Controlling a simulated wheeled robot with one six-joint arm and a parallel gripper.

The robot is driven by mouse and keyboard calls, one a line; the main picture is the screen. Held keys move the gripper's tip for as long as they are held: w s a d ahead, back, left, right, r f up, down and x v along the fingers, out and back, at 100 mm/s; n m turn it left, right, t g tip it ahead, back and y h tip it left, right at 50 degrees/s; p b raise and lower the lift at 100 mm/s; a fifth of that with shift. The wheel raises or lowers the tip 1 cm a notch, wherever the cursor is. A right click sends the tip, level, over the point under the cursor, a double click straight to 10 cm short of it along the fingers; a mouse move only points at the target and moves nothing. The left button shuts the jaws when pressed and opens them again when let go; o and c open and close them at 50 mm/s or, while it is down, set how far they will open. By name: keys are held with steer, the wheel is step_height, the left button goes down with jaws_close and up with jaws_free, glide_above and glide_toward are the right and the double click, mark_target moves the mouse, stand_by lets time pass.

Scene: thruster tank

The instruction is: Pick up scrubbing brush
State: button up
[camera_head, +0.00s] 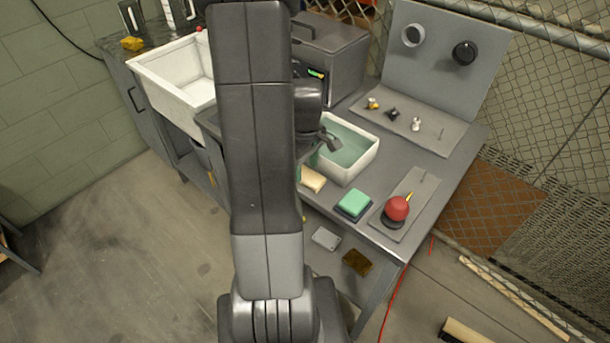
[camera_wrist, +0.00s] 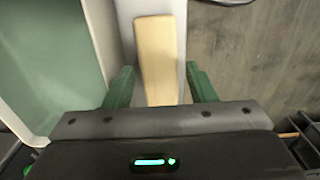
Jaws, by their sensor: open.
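The scrubbing brush, seen as a pale wooden block (camera_head: 313,180), lies on the grey bench near its front edge, beside the white tub. In the wrist view the wooden block (camera_wrist: 157,60) lies lengthwise between and beyond the two green fingers of my gripper (camera_wrist: 161,88). The fingers are open, one on each side of it, with a gap on the right. Its near end is hidden behind the gripper body. In the head view my arm hides part of the area left of the block, and the fingertips do not show clearly.
The white tub (camera_head: 367,158) with greenish water stands close beside the block. A green sponge (camera_head: 354,202) and a red-knobbed object (camera_head: 397,208) on a plate lie to the right. A white sink (camera_head: 150,72) is at left. Open floor lies in front of the bench.

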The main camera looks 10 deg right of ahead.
mark_target(305, 172)
steer(key=shift+w+f, duration=0.2)
steer(key=shift+f, duration=1.45)
steer(key=shift+c, duration=0.4)
steer(key=c, duration=0.7)
steer(key=shift+r, duration=0.1)
step_height(305, 172, up, 10)
